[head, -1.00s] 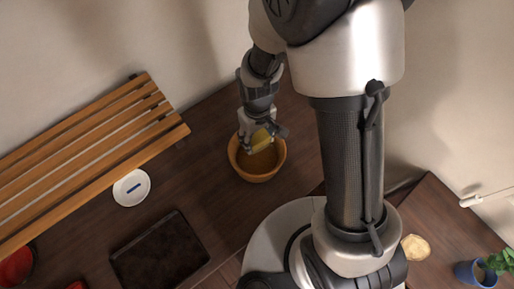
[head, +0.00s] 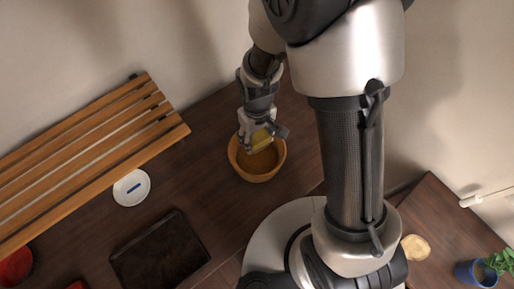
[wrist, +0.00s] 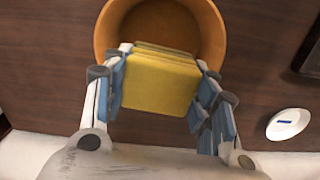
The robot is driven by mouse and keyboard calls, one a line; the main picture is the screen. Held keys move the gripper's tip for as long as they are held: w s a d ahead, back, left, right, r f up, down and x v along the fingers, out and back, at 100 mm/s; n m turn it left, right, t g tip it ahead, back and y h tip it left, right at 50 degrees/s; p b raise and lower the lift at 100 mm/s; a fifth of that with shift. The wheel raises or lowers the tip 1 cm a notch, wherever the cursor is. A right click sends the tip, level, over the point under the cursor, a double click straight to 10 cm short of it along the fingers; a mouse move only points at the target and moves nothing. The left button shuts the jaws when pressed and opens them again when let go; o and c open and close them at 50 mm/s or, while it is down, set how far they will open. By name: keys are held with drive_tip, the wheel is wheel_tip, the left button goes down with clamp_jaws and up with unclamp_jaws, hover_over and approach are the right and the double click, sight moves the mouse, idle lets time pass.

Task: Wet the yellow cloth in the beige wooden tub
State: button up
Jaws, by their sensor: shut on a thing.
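The yellow cloth (head: 262,137) is a folded block held between the fingers of my gripper (head: 256,142), which is shut on it. In the wrist view the cloth (wrist: 158,85) sits between the blue-padded fingers of the gripper (wrist: 163,62). The beige wooden tub (head: 258,177) stands on the dark wooden table. In the wrist view the cloth overlaps the near part of the tub (wrist: 107,28). I cannot tell whether the cloth touches the tub's contents.
A white dish with a blue mark (head: 131,188) lies left of the tub. A dark tray (head: 160,250) is at the lower left, near red bowls (head: 15,268). A slatted wooden rack (head: 90,150) is at the far left. A blue pot with a plant (head: 475,273) is at the lower right.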

idle(0.4)
drive_tip(key=shift+r+p, duration=1.65)
drive_tip(key=shift+r, duration=0.4)
